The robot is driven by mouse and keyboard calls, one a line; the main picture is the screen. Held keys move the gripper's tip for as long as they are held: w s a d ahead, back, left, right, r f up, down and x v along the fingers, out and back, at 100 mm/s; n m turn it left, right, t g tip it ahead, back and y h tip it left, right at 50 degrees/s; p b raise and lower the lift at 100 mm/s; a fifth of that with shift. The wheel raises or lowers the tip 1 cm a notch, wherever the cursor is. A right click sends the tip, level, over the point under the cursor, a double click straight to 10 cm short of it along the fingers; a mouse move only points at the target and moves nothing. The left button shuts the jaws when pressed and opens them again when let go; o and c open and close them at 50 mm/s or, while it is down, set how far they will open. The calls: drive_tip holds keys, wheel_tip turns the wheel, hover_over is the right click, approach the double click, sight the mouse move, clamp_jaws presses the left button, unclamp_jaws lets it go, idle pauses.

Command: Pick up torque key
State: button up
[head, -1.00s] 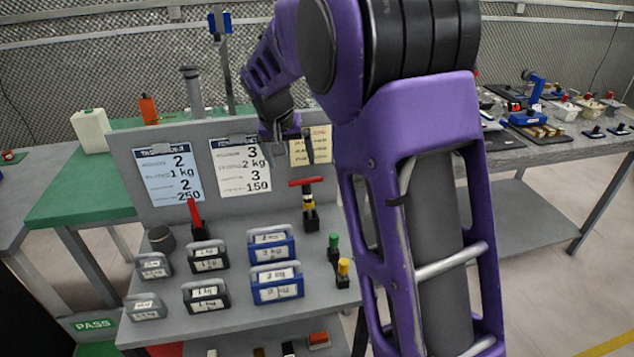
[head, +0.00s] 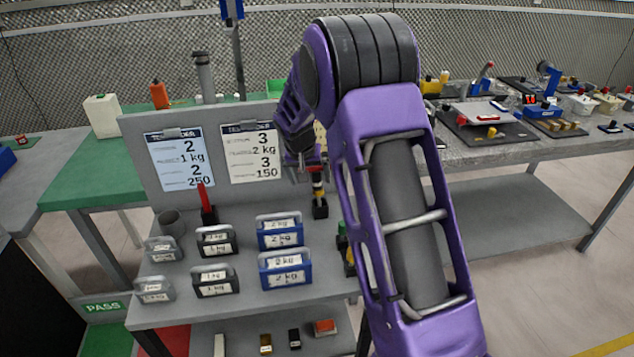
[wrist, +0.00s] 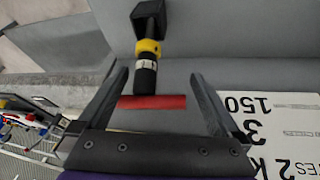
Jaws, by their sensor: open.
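The torque key appears to be the T-handled tool (head: 319,192) standing upright in a black base near the back of the grey bench. Its top is partly hidden behind my gripper (head: 306,160) in the head view. In the wrist view the torque key (wrist: 147,72) shows a red crossbar, black grip, silver band and yellow collar. My gripper (wrist: 158,76) is open, with one finger on each side of the red crossbar. A gap shows between each finger and the bar.
Blue weights (head: 285,270), black weights (head: 215,280) and grey weights (head: 155,290) stand in front on the bench. A red-handled tool (head: 207,205) stands to the left. A back panel (head: 215,142) with printed cards rises behind. Green- and yellow-topped tools stand right, partly behind my arm.

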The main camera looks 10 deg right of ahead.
drive_tip(key=x, duration=0.3)
drive_tip(key=shift+w+f, duration=0.1)
drive_tip(key=shift+f, duration=0.1)
drive_tip(key=shift+c, duration=0.2)
drive_tip(key=c, duration=1.3)
drive_tip(key=shift+r, duration=0.15)
drive_tip(key=shift+r+p, duration=1.85)
drive_tip(key=shift+r, duration=16.55)
